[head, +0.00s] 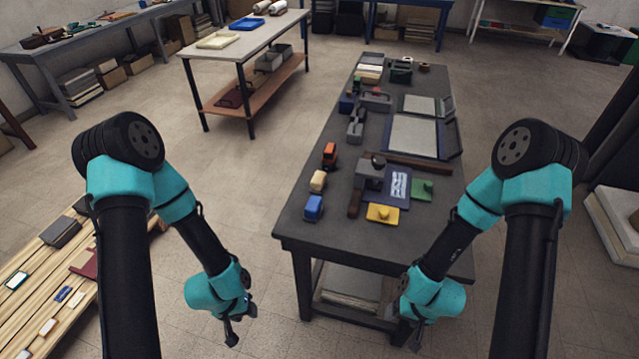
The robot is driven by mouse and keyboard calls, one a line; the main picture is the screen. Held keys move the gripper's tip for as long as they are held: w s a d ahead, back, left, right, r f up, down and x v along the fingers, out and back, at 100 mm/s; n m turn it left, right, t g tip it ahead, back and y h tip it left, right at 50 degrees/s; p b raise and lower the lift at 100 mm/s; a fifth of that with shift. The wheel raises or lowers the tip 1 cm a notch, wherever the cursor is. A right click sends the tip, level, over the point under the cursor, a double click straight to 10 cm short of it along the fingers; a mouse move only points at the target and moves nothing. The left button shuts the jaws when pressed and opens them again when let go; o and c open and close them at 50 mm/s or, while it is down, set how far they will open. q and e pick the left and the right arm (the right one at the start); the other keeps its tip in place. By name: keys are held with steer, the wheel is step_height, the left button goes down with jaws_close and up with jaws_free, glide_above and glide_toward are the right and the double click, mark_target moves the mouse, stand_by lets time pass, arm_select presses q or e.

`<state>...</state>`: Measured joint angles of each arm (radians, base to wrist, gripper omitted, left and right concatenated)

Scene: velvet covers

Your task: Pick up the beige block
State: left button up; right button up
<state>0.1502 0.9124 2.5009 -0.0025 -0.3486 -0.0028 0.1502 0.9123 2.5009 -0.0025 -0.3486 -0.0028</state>
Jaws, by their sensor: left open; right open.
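The beige block (318,181) sits on the dark table (290,228) near its left edge, between a blue block (313,208) in front and an orange-red block (330,156) behind. My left gripper (240,325) hangs left of the table's front end, pointing down, apart from every object; it is open and empty. My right gripper (402,330) hangs in front of the table near its front edge, low and partly hidden by its own wrist; it is open. Both grippers are well away from the beige block.
A yellow piece (383,213), a green piece (422,190) and a grey tool-like object (369,176) lie right of the block. Grey panels (415,137) lie further back. A slatted wooden bench (40,290) with small items stands at left. The floor between is clear.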

arm_select(q)
steer(key=o, duration=1.1)
